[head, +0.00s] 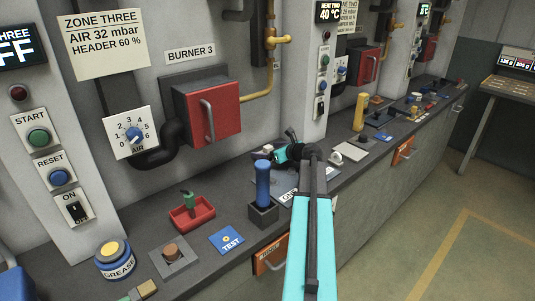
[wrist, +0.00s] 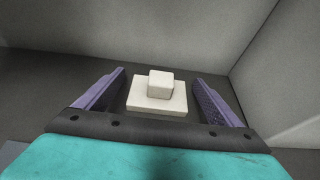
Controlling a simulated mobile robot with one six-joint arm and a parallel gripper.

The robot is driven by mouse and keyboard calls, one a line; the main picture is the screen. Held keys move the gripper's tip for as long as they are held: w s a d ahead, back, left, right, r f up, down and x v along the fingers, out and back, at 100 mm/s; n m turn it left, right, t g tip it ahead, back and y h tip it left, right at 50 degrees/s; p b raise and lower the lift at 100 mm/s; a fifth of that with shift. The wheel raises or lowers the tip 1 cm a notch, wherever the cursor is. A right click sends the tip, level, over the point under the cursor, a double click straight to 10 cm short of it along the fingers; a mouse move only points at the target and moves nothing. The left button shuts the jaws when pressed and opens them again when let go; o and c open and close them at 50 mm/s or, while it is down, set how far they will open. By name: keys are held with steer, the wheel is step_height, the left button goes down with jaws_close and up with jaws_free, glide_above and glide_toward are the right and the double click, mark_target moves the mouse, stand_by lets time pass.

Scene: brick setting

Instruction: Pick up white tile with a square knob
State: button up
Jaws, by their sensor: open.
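The white tile with a square knob (wrist: 157,100) lies flat on the dark bench top in the wrist view. Its cube-shaped knob (wrist: 160,84) stands up from the middle. My gripper (wrist: 160,77) is open, with one purple finger to the left of the tile and one to the right. Clear gaps show between the tile and both fingers, and nothing is held. In the head view my gripper (head: 279,155) is over the bench near the wall, and a small pale piece (head: 267,150) shows beside it, partly hidden.
Grey walls (wrist: 150,30) rise behind and to the right of the tile. Another white piece (head: 350,151) lies to the right of my arm.

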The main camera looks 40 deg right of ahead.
mark_target(268, 146)
stand_by(0.5)
steer(key=c, duration=1.2)
steer(key=shift+r, duration=0.15)
steer(key=shift+r, duration=1.6)
steer(key=s+a, duration=0.3)
steer(key=s+a+r, duration=0.1)
steer(key=s+a, duration=0.2)
steer(key=s+a+b, duration=0.1)
steer(key=s+a, duration=0.1)
steer(key=s, duration=0.2)
steer(key=shift+s+a+r, duration=0.1)
steer(key=shift+a+r, duration=0.05)
steer(key=shift+a, duration=0.25)
steer(key=shift+b, duration=1.3)
steer(key=shift+s+a+b, duration=0.15)
steer(key=shift+s+b, duration=0.1)
steer(key=shift+b, duration=1)
